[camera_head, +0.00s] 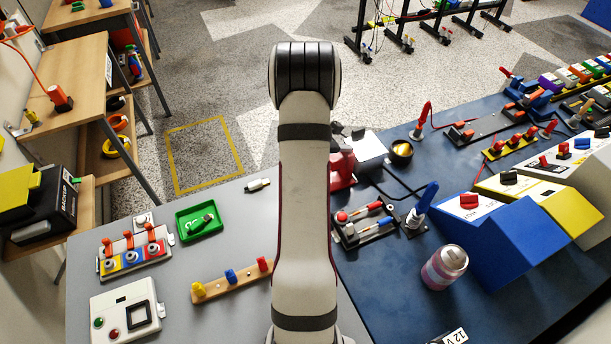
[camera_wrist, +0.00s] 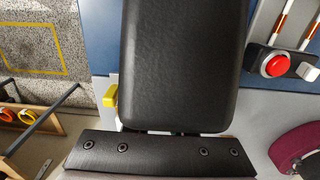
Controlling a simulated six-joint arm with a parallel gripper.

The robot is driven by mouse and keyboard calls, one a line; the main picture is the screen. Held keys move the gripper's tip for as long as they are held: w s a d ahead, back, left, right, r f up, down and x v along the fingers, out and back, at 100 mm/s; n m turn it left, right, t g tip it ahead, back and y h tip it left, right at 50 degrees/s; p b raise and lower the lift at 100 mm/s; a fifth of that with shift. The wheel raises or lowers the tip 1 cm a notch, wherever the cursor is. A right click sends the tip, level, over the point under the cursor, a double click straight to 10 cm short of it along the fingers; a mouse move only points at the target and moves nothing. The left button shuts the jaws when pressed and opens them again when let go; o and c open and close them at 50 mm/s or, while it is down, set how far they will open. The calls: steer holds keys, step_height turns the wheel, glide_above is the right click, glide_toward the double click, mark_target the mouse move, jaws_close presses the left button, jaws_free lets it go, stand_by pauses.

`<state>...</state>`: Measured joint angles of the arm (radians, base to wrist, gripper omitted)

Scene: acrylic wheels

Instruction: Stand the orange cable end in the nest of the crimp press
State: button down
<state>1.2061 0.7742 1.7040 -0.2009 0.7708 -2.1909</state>
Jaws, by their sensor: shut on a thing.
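My gripper shows as a large black body in the wrist view (camera_wrist: 185,65); its fingertips and what it grips are hidden. In the head view my own arm covers the gripper. A yellow piece (camera_wrist: 110,97) pokes out left of the black body; I cannot tell if it is held. The orange cable end is not clearly visible. A red machine (camera_head: 341,166) with a black top, partly behind my arm, may be the crimp press; its nest is not visible.
Right of my arm, a dark base (camera_head: 352,238) carries a red knob (camera_wrist: 275,66) and striped rods. A green tray (camera_head: 183,238), a wooden peg rack (camera_head: 215,290) and a white button box (camera_head: 120,312) stand left. A pink can (camera_head: 444,267) and blue block (camera_head: 500,245) stand right.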

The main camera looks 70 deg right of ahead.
stand_by(0.4)
steer(key=c, duration=0.7)
jaws_free()
step_height(320, 180, up, 16)
steer(key=shift+f, duration=0.1)
